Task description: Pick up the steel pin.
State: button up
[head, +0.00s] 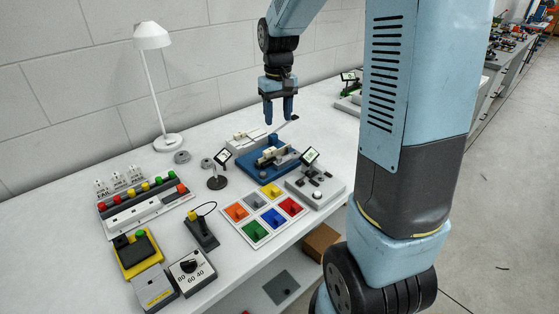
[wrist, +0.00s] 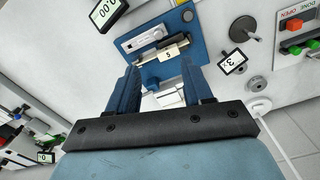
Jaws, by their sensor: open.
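My gripper (head: 278,119) is open, pointing down above the back of the bench near the blue fixture (head: 254,169). In the wrist view its two blue fingers (wrist: 159,78) are spread apart with nothing held between them. I cannot pick out the steel pin for certain. A thin grey bar with a dark end (head: 286,124) shows by the fingertips in the head view; I cannot tell what it is.
A white block (head: 245,139) stands behind the blue fixture. A tray of coloured compartments (head: 237,226) lies in front, with a small display (head: 309,156) to its right. A black-based stand (head: 218,182) and white lamp (head: 152,40) stand left.

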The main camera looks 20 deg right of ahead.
send_over(279, 157)
notch_tip(279, 157, down, 9)
jog(key=shift+w+a+r, duration=0.1)
jog(key=shift+r, duration=0.1)
jog(key=shift+f, duration=2.75)
grip_shut()
